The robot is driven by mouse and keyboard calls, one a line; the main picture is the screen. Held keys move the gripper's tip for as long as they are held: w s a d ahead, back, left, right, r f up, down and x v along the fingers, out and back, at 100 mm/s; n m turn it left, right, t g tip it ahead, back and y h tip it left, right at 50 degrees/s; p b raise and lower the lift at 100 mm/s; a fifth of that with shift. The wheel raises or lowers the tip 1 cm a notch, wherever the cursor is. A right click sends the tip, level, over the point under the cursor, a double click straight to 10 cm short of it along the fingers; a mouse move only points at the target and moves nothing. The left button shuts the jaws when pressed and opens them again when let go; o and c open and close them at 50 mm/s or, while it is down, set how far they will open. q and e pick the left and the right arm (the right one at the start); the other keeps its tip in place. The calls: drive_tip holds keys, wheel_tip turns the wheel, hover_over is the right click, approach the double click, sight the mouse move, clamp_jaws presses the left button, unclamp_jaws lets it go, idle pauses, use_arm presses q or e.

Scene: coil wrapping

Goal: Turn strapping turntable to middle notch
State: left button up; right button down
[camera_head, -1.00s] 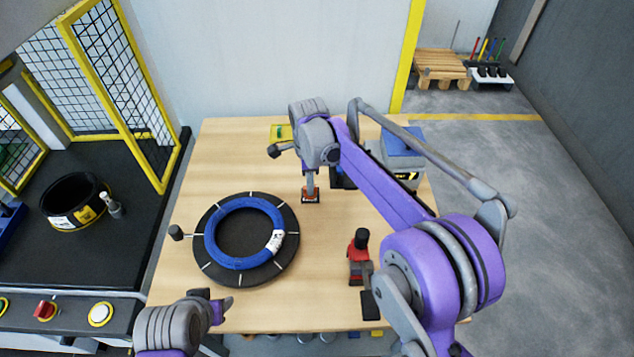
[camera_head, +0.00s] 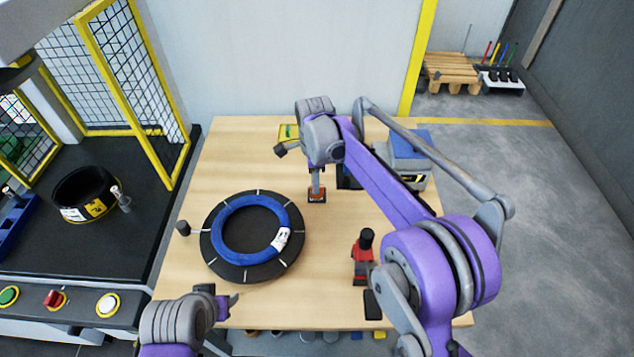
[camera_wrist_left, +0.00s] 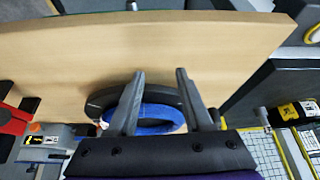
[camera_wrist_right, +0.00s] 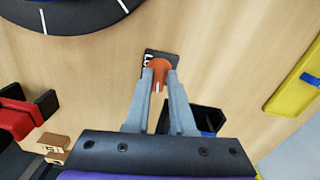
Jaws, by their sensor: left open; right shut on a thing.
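The strapping turntable (camera_head: 210,254) is a black disc with white marks near its rim, lying on the wooden table. A blue coil (camera_head: 226,215) with a white label rests on it. A dark knob (camera_head: 183,228) stands at the turntable's left side. My right gripper (camera_head: 316,190) is right of the turntable, shut on a small orange handle (camera_wrist_right: 158,66) on a dark plate with white lettering (camera_wrist_right: 149,58), partly hidden by the fingers. My left gripper (camera_head: 232,300) is empty and open near the table's front edge, apart from the turntable. Its fingers are spread in the left wrist view (camera_wrist_left: 159,76).
A red and black tool (camera_head: 362,250) stands on the table right of the turntable. A blue-topped device (camera_head: 408,150) and a yellow tray (camera_head: 288,132) are at the back. A dark bench (camera_head: 100,250) with a black ring (camera_head: 84,188) and buttons adjoins on the left.

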drive_tip(key=shift+w+a+r, duration=0.1)
drive_tip(key=shift+w+a, duration=0.2)
drive_tip(key=shift+w, duration=0.05)
idle(0.3)
drive_tip(key=c, duration=1.2)
unclamp_jaws()
drive_tip(key=o, duration=0.4)
drive_tip(key=shift+w+a+f, duration=0.2)
drive_tip(key=shift+w+f, duration=0.05)
drive_tip(key=shift+w, duration=0.1)
drive_tip(key=shift+s, duration=0.1)
drive_tip(key=shift+s+d, duration=0.1)
drive_tip(key=shift+d, duration=0.1)
drive_tip(key=shift+r, duration=0.1)
wheel_tip(320, 180, up, 11)
drive_tip(key=shift+f+p, duration=0.15)
drive_tip(key=shift+p, duration=0.2)
